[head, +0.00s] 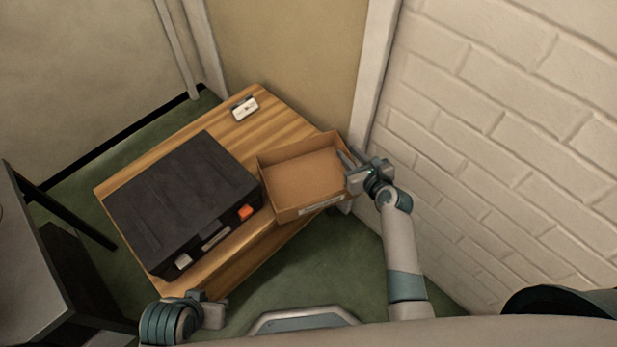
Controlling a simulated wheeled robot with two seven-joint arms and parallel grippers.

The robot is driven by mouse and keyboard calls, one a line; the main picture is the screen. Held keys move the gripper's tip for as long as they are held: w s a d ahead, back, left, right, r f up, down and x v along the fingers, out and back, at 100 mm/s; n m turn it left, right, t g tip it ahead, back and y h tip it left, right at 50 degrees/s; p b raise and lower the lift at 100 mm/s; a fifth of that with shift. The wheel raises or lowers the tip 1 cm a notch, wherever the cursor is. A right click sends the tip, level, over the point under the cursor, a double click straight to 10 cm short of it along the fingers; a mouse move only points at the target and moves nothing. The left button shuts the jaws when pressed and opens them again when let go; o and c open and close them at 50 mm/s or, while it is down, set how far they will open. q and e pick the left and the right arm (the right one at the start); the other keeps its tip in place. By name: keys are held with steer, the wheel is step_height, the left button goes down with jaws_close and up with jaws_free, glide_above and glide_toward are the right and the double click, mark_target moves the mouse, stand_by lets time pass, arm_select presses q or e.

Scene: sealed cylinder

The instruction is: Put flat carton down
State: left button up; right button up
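The flat carton (304,178) is a shallow, open-topped brown cardboard box that looks empty, with a pale label on its near wall. It is over the right end of the wooden table, with its near right part past the table edge. I cannot tell whether its base touches the table top. My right gripper (349,168) is at the carton's right wall, with a finger reaching over the rim, and appears shut on that wall. My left gripper (214,309) is low in the view, in front of the table and away from the carton; its fingertips are unclear.
A large black case (180,198) with an orange latch fills the left of the wooden table (285,121), close beside the carton. A small white item (244,109) lies at the back. A white brick wall (500,130) stands close on the right. A dark desk (38,270) is at left.

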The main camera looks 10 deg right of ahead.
jaws_close()
stand_by(1.5)
